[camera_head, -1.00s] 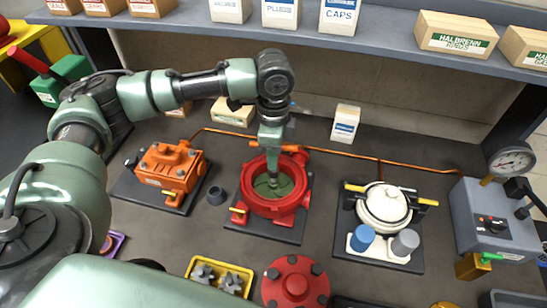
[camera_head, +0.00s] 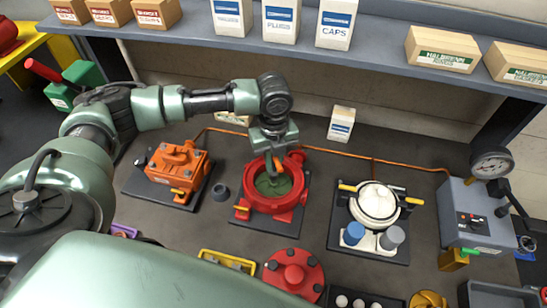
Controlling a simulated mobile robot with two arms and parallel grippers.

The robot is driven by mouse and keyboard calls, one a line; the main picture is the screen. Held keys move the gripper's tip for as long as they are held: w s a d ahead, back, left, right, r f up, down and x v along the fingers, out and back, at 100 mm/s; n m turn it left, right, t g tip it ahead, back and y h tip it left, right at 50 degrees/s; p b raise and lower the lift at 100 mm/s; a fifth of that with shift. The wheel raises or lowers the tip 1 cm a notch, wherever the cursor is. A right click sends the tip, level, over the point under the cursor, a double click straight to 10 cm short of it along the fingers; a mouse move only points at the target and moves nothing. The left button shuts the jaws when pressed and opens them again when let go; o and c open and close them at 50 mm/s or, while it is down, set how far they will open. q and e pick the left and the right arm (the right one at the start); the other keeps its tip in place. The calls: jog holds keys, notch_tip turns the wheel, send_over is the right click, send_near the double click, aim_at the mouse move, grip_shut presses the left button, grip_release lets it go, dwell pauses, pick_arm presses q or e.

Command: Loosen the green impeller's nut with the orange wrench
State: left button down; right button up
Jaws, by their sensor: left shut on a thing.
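The green impeller (camera_head: 273,187) lies inside a round red housing (camera_head: 292,203) on a dark base plate in the middle of the bench. Its nut cannot be made out. My left gripper (camera_head: 277,160) points down over the housing's opening. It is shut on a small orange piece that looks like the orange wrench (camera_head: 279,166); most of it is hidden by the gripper. I cannot tell whether the wrench touches the nut. My right gripper is not in view.
An orange motor unit (camera_head: 178,165) stands left of the housing, with a small dark cup (camera_head: 220,192) between them. A white round unit (camera_head: 376,200) and a grey gauge box (camera_head: 478,218) stand to the right. A red flanged part (camera_head: 293,271) lies in front.

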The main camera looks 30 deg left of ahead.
pick_arm(q)
jog(key=shift+f, duration=0.15)
dwell(0.5)
jog(key=shift+f+b, duration=0.4)
jog(key=shift+f, duration=0.65)
